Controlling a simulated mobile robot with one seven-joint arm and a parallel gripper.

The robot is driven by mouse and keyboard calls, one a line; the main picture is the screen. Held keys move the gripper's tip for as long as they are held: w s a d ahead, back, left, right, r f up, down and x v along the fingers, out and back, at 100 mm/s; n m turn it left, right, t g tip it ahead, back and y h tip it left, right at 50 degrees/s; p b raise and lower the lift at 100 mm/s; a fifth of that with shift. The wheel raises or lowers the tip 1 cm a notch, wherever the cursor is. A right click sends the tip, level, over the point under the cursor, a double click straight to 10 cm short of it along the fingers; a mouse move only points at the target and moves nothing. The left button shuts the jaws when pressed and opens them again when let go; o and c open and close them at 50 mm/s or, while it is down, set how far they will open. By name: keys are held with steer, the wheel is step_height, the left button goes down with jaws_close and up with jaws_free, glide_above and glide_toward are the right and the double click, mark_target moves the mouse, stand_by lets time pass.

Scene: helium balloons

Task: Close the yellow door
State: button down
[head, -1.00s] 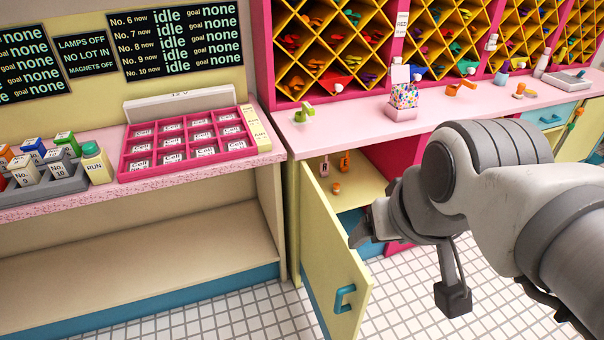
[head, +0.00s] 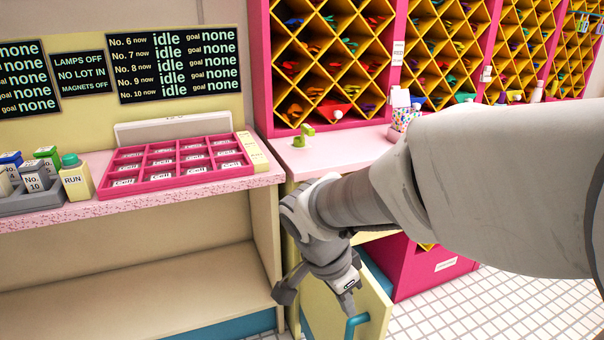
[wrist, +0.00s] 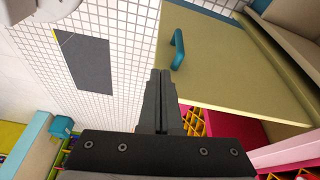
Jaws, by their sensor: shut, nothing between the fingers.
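The yellow door (head: 375,298) stands open below the pink counter, swung out from its cabinet. Its teal handle (head: 357,321) is near the free edge. In the wrist view the door (wrist: 225,75) fills the upper right, with the teal handle (wrist: 178,50) close to its edge. My gripper (head: 350,312) is in front of the door, close to the handle. In the wrist view my gripper (wrist: 160,72) has its fingers together, just left of the door's edge, with nothing between them. I cannot tell whether the fingers touch the door. My arm hides the cabinet's inside.
A pink bin (head: 430,267) stands under the counter right of the door. The tan shelf unit (head: 140,282) is to the left. White tiled floor (head: 450,310) is open at the lower right. A grey mat (wrist: 83,62) lies on the floor.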

step_height(320, 180, down, 5)
steer(key=w+a+m+b, duration=0.1)
steer(key=m+b, duration=0.1)
steer(key=b, duration=0.3)
glide_above(368, 334)
steer(key=s+a, duration=0.2)
steer(key=s, duration=0.2)
steer(key=shift+h, duration=0.4)
steer(key=shift+w+d+f, duration=0.15)
steer(key=shift+f, duration=2.25)
steer(key=shift+w+d+f, duration=0.1)
steer(key=shift+f, duration=2.3)
